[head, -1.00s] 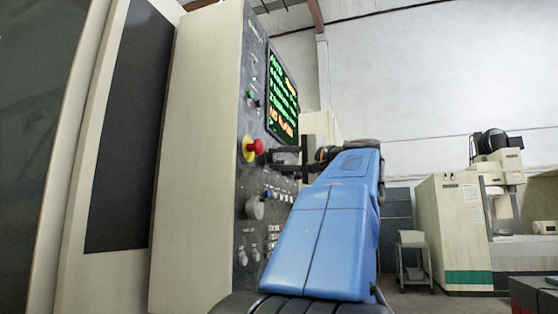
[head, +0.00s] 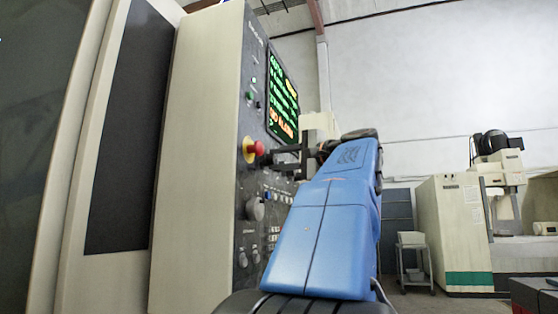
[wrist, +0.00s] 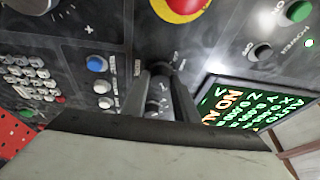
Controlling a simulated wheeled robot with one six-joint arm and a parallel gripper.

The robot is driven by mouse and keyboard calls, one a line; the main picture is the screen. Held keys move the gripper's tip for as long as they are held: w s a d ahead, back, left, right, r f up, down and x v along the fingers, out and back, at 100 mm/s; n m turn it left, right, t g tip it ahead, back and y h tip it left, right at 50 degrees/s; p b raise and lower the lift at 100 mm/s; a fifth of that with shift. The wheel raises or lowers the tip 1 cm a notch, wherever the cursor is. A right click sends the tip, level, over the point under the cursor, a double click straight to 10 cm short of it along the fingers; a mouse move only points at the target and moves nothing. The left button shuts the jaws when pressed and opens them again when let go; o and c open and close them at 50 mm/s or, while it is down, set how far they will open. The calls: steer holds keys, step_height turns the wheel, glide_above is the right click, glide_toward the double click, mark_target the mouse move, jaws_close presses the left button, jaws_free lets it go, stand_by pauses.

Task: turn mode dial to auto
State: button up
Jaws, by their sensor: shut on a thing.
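The mode dial (wrist: 160,67) is a small dark knob on the dark grey control panel (wrist: 60,60) in the wrist view, with tiny markings around it. My gripper (head: 277,158) reaches the panel just right of the red emergency stop in the head view. Its two dark fingers are shut on the dial, one on each side, and hide part of it. In the head view the dial is hidden by the fingers. The screen (wrist: 235,106) in the wrist view reads AUTO, with axis values in green and an orange line starting NO AL.
The red emergency stop (head: 254,149) on its yellow ring sits close beside my fingers. A grey round knob (head: 255,209) and rows of small buttons (wrist: 97,64) lie nearby. A green button (wrist: 299,11) is near the screen. A cart (head: 413,258) and pale machine (head: 455,230) stand farther back.

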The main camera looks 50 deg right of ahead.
steer(key=o, duration=1.1)
steer(key=shift+c, duration=0.2)
steer(key=s+f, duration=0.1)
steer(key=s, duration=1.6)
steer(key=shift+s+d+f, duration=0.15)
steer(key=shift+f, duration=0.05)
